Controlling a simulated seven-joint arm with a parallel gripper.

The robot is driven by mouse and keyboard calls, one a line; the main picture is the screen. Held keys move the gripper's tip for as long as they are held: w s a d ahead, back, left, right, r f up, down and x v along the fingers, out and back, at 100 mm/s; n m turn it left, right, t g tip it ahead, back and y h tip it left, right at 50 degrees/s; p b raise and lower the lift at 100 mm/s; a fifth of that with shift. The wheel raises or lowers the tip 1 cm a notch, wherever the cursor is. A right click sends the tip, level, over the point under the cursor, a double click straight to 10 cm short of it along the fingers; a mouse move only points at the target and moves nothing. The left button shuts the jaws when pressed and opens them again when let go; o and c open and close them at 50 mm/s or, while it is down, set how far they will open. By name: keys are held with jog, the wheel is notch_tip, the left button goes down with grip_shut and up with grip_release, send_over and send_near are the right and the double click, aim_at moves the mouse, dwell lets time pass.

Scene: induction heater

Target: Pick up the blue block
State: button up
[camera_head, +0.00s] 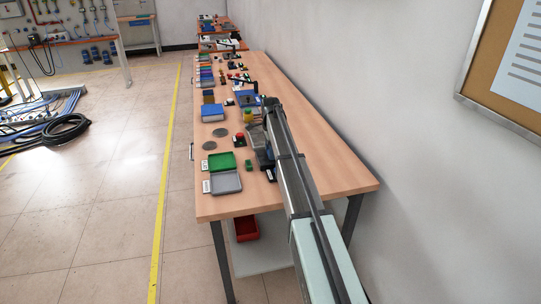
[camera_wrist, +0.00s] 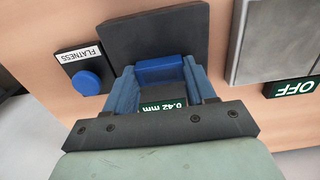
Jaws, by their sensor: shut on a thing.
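The blue block (camera_wrist: 160,69) is in the wrist view, between the two blue fingers of my gripper (camera_wrist: 160,80), which is shut on it. The block is over a dark square plate (camera_wrist: 155,34); I cannot tell whether it rests on the plate or is just above it. A green display reading 0.42 mm (camera_wrist: 164,104) shows between the fingers, below the block in the picture. In the head view my arm reaches over the right side of the table, and the block cannot be made out there.
A blue round button (camera_wrist: 87,82) labelled FLATNESS is left of my gripper. A grey panel (camera_wrist: 272,40) and an OFF label (camera_wrist: 292,88) are at the right. Green (camera_head: 221,160) and grey (camera_head: 226,182) trays stand on the wooden table (camera_head: 325,165), beside the wall.

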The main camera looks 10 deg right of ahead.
notch_tip(320, 180, up, 9)
send_over(232, 182)
jog(key=shift+f, duration=1)
jog(key=shift+s+f, duration=0.1)
jog(key=shift+f, duration=4.55)
jog(key=shift+f, duration=0.1)
